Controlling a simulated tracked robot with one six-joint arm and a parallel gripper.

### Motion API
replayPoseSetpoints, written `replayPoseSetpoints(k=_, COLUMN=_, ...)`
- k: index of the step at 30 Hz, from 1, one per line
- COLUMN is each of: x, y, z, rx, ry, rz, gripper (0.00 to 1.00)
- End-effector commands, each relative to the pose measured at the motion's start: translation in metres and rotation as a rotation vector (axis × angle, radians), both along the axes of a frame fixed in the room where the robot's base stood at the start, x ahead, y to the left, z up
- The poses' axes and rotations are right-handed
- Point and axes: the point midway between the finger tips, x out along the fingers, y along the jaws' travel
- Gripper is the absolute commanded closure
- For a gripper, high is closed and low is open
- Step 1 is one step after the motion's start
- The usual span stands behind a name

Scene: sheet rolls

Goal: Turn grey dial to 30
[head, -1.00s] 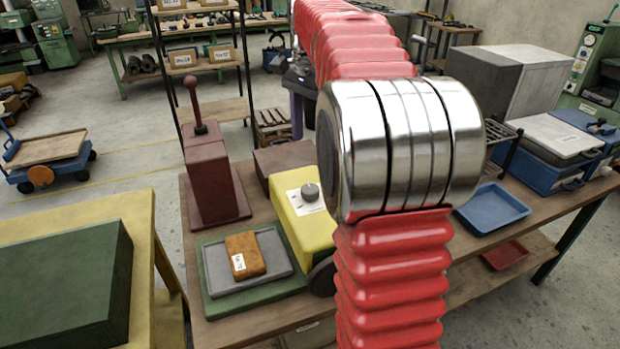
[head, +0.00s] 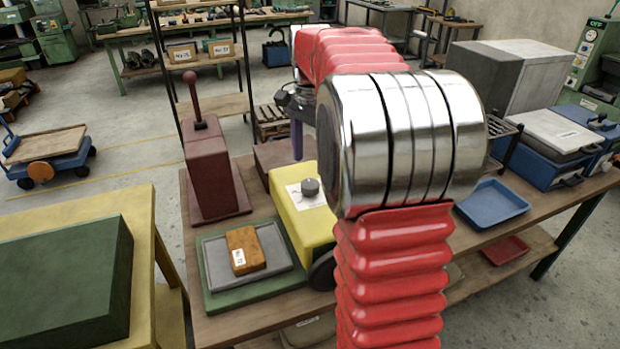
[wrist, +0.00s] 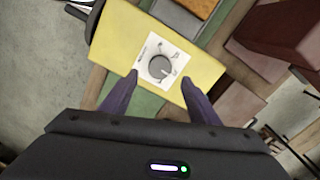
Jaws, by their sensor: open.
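The grey dial (head: 310,187) sits on a white marked plate on top of a yellow box (head: 311,224). In the wrist view the dial (wrist: 160,67) shows just beyond and between my fingertips, apart from them, with its plate around it; the numbers on the plate are too small to read. My gripper (wrist: 160,84) is open and empty, its two dark fingers spread to either side of the dial. In the head view part of my gripper (head: 297,125) shows above and behind the yellow box, partly hidden by my arm.
Left of the yellow box, a grey tray with an orange-brown block (head: 245,250) lies on a green base. A dark red lever machine (head: 212,170) stands behind it. A blue tray (head: 493,204) lies on the table (head: 255,324) to the right.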

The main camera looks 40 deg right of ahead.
Motion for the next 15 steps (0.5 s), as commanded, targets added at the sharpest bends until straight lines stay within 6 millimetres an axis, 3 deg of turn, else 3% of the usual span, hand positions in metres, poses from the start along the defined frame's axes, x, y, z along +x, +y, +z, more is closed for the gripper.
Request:
replayPoseSetpoints(k=9, x=-0.001, y=0.000, z=-0.049, rx=0.002, ry=0.003, rz=0.000, gripper=0.45)
replayPoseSetpoints(k=15, x=0.000, y=0.000, z=-0.065, rx=0.000, ry=0.000, rz=0.000, gripper=0.45)
